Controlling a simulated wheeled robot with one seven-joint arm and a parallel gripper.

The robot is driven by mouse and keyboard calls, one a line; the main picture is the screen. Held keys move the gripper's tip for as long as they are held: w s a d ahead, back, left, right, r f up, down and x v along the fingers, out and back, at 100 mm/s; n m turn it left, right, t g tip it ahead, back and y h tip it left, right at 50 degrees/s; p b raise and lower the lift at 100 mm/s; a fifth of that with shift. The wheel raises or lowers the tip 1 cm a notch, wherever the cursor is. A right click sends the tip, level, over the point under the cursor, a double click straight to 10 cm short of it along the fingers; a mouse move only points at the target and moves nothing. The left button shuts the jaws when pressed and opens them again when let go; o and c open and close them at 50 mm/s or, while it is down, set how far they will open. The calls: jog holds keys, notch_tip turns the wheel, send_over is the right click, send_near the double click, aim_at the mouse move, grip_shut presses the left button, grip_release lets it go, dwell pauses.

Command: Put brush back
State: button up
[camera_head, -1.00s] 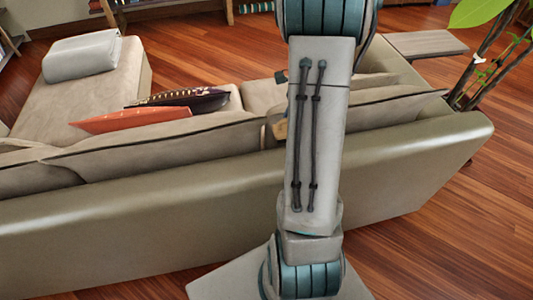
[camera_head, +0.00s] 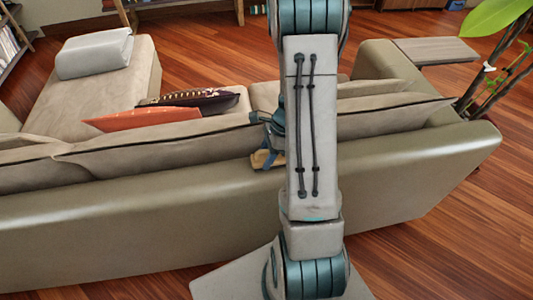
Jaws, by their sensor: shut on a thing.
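My gripper (camera_head: 268,146) shows just left of my arm, in front of the sofa back, and is mostly hidden behind the arm. It is shut on a tan wooden piece, which seems to be the brush (camera_head: 263,159). Only a small part of the brush shows, low at the gripper, near the top edge of the sofa back. I cannot tell whether it touches the sofa. The rest of the brush is hidden by my gripper and arm.
A large beige sofa (camera_head: 130,228) spans the view close ahead. An orange cushion (camera_head: 145,119) and a dark patterned cushion (camera_head: 205,100) lie on it. A plant (camera_head: 490,85) stands at the right. Shelves (camera_head: 12,45) stand at the far left. Wooden floor (camera_head: 200,50) is open beyond.

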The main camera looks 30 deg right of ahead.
jog(key=shift+f, duration=0.1)
jog(key=o, duration=1)
jog(key=shift+c, duration=0.2)
jog(key=shift+r, duration=0.25)
jog(key=v, duration=1.1)
jog(key=s+a+r+n+t+h, duration=0.1)
jog(key=s+a+r+n+h, duration=0.1)
jog(key=s+a+r+n, duration=0.4)
jog(key=s+a+r+n+t+h, duration=0.2)
jog(key=s+a+r+n, duration=0.5)
jog(key=n, duration=0.8)
jog(key=shift+a+r+n+h, duration=0.25)
jog(key=shift+a+n+h, duration=0.05)
jog(key=shift+a, duration=0.75)
